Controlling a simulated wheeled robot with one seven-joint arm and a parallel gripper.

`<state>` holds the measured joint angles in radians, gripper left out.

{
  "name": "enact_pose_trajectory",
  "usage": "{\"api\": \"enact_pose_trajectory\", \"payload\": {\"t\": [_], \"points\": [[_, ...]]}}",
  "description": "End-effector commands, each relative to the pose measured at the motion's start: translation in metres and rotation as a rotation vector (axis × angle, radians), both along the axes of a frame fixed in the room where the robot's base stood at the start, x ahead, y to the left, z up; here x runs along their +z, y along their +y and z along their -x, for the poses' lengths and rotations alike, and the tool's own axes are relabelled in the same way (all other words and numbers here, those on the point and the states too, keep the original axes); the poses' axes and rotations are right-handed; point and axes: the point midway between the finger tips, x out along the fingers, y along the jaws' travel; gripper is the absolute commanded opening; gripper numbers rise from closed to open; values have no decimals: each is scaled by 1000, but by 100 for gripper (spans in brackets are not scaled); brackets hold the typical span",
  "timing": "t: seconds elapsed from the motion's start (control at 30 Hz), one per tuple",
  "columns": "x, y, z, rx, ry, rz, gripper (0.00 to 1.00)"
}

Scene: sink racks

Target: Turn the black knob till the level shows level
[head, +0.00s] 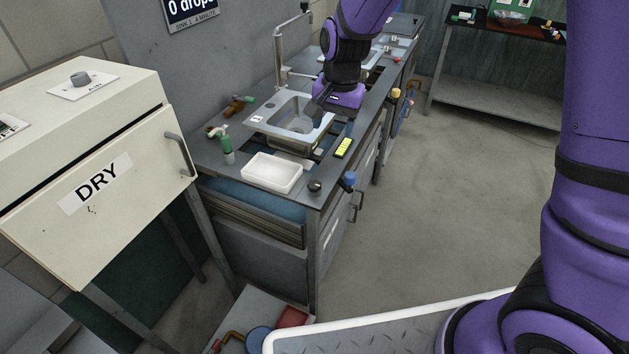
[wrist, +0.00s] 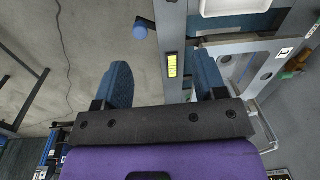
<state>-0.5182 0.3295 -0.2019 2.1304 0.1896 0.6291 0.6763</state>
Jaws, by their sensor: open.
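The black knob (head: 315,186) sits on the front corner of the counter, to the right of a white tray. I do not see it in the wrist view. The level (head: 343,148) is a small yellow-green bar in a dark case near the counter's front edge. It also shows in the wrist view (wrist: 172,65), between my fingers in the picture; its bubble is too small to read. My gripper (wrist: 161,60) is open and empty, with blue finger pads. In the head view it is above the counter by the sink, apart from the knob, and its fingertips are unclear.
A blue knob (head: 349,178) projects from the counter front near the black knob. A white tray (head: 272,172), a steel sink (head: 297,122) with a tall tap, and a green bottle-like item (head: 227,145) crowd the counter. Open floor (head: 430,210) lies to the right.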

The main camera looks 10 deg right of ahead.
Motion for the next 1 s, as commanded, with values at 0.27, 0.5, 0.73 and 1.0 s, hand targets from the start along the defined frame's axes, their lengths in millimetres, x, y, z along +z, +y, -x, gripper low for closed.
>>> {"api": "enact_pose_trajectory", "payload": {"t": [0.27,0.5,0.73,1.0], "points": [[-69,34,-15,-73,47,55,65],[-89,40,-17,-90,52,64,65],[-124,39,-17,-89,55,66,65],[-168,39,-17,-89,54,65,65]]}}
